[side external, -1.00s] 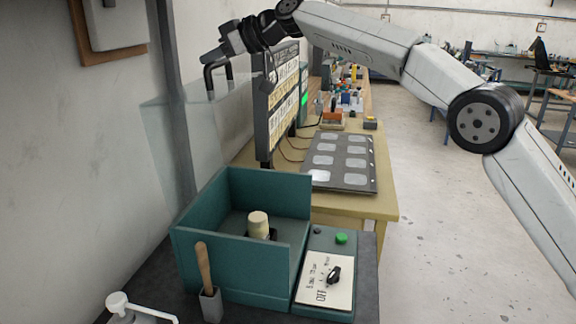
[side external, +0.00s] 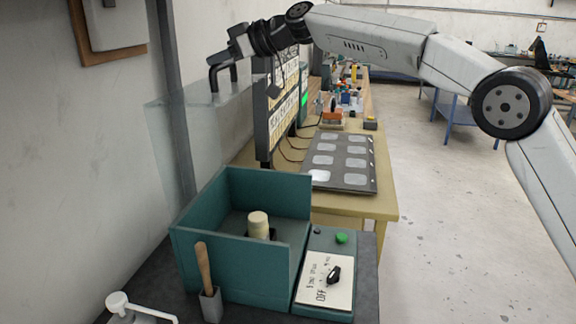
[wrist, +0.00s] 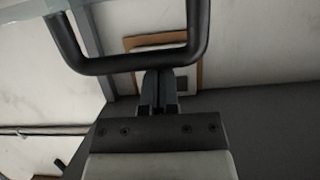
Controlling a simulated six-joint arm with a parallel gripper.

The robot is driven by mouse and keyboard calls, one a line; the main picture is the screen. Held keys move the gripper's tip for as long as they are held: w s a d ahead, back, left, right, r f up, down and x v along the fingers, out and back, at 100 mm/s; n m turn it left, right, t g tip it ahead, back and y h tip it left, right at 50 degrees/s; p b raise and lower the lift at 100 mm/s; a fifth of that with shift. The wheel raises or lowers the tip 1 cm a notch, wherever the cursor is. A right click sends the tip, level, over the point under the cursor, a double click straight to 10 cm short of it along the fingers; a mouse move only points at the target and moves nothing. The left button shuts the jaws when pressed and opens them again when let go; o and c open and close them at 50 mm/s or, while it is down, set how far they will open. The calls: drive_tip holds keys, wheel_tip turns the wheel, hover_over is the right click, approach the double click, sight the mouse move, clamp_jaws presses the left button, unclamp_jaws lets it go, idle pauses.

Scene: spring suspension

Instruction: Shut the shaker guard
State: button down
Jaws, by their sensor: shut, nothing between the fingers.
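The shaker is an open teal box (side external: 240,280) with a cream-capped vial (side external: 258,224) standing inside. Its clear guard (side external: 172,150) is raised, standing up behind the box near the wall. A dark U-shaped handle (side external: 214,82) is at the guard's upper edge; it also crosses the top of the wrist view (wrist: 135,62). My gripper (side external: 214,60) is at the handle, high above the box. In the wrist view my fingers (wrist: 159,82) are shut together with nothing between them, close to the handle's bar. I cannot tell whether they touch it.
A control panel (side external: 325,280) with a green button and a knob is right of the box. A wooden-handled tool (side external: 204,265) stands in a holder in front. A dark display rack (side external: 264,120) and a bench with a tray (side external: 342,160) are behind. A grey post (side external: 172,80) stands by the wall.

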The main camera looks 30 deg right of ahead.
drive_tip(key=shift+s+d+f+t+y, duration=0.15)
drive_tip(key=shift+s+d+f, duration=0.1)
drive_tip(key=shift+s+d, duration=0.25)
drive_tip(key=shift+s+d+f+t+y, duration=0.15)
drive_tip(key=shift+s+d+f, duration=0.05)
drive_tip(key=shift+s+d, duration=0.3)
drive_tip(key=s+d+f, duration=1.2)
drive_tip(key=f, duration=0.4)
drive_tip(key=shift+t+y, duration=0.5)
drive_tip(key=shift+s+d+f, duration=0.4)
drive_tip(key=shift+f, duration=3.2)
drive_tip(key=shift+s+d+f, duration=0.4)
drive_tip(key=shift+f, duration=3.2)
drive_tip(key=shift+s+d+f, duration=0.4)
drive_tip(key=shift+f, duration=3.2)
drive_tip(key=shift+d, duration=0.1)
drive_tip(key=v, duration=0.7)
drive_tip(key=shift+s+d, duration=0.2)
drive_tip(key=shift+s, duration=0.1)
